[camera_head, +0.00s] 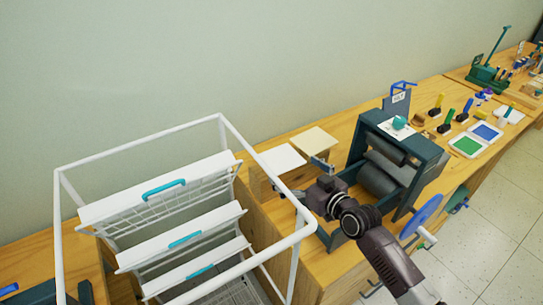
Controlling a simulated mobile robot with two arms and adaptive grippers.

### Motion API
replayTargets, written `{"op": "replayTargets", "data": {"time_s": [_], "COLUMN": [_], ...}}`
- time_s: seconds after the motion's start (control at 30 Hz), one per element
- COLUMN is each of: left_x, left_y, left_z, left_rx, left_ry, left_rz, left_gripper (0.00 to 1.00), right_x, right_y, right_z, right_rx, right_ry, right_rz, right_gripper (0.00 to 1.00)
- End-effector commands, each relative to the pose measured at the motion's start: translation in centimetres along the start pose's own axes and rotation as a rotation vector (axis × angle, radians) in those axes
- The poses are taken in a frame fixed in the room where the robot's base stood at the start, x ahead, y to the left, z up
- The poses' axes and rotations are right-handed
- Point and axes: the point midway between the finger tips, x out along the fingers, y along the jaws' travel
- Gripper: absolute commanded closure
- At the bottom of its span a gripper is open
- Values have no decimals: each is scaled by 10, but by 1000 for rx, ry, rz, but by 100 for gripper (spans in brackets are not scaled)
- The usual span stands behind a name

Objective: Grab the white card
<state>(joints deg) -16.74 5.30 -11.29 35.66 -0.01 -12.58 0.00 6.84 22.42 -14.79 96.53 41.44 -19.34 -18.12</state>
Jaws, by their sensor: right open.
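A white card (282,158), flat and square, lies on a wooden block or stand on the wooden table, left of the printing press. My right gripper (304,178) comes in from the lower right, with its fingertips open by the card's near right edge. Nothing shows between the fingers; whether a fingertip touches the card I cannot tell. A cream-coloured square (315,141) lies just behind and to the right of the white card. My left gripper is not in view.
A white wire drying rack (222,119) with white shelves and teal handles stands close on the left. The dark printing press (424,148) with a blue wheel (421,215) stands close on the right. Ink pads and rollers lie farther right.

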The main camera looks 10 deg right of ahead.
Motion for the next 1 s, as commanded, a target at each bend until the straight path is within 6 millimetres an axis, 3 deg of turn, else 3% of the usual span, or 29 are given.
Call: {"op": "replayTargets", "data": {"time_s": [0.37, 0.6, 0.97, 1.0], "left_x": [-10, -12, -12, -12], "left_y": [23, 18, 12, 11], "left_z": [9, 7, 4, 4], "left_rx": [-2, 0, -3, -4], "left_ry": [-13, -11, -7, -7], "left_rz": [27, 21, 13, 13], "left_gripper": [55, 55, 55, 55], "right_x": [31, 60, 67, 67], "right_y": [0, 0, 0, 0], "right_z": [1, 5, 6, 6], "right_rx": [1, -1, 0, 0], "right_ry": [-1, -1, -1, -1], "right_rz": [-1, -1, -1, -1], "right_gripper": [0, 0, 0, 3]}}
